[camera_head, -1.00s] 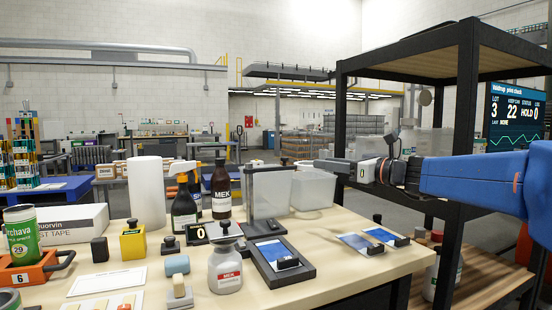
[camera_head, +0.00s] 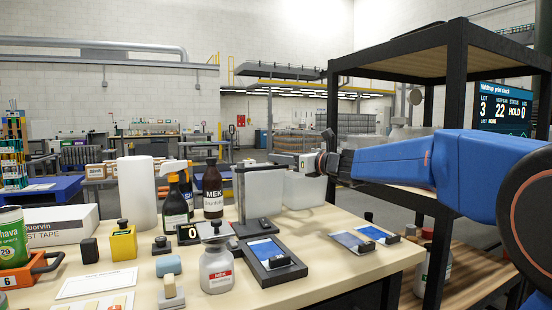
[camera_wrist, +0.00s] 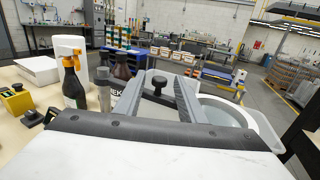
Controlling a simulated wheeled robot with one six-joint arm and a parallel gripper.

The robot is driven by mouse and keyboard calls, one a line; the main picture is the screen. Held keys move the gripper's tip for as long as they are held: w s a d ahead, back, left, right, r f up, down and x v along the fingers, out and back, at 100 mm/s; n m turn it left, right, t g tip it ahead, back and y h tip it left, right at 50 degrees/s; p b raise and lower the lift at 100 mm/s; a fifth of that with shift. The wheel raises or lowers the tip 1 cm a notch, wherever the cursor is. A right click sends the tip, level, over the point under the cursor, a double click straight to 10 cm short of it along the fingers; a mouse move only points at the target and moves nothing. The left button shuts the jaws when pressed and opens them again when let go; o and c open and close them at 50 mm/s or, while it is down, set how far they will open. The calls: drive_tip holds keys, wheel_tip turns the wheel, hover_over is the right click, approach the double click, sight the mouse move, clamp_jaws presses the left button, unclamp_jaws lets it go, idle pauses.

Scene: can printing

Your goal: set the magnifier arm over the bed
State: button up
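The magnifier arm (camera_head: 241,196) appears as an upright, dark-edged frame with a clear panel at the back of the small black bed (camera_head: 277,272). A blue-and-white card lies on the bed, which nothing covers from above. My gripper (camera_head: 273,158) is level with the top of the upright frame, at its right end. In the wrist view, my gripper (camera_wrist: 158,80) has its two grey fingers apart, with a black knob (camera_wrist: 160,88) between them. Gaps show beside the knob, so it looks ungripped. The knob is hidden behind my gripper in the head view.
A translucent tub (camera_head: 306,190) stands just behind the frame. MEK bottle (camera_head: 213,190), spray bottle (camera_head: 176,205) and dispenser (camera_head: 216,270) stand to the left. Two blue cards (camera_head: 352,241) lie to the right. A black shelf (camera_head: 455,110) stands beside my arm.

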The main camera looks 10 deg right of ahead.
drive_tip(key=shift+x, duration=1.4)
clamp_jaws()
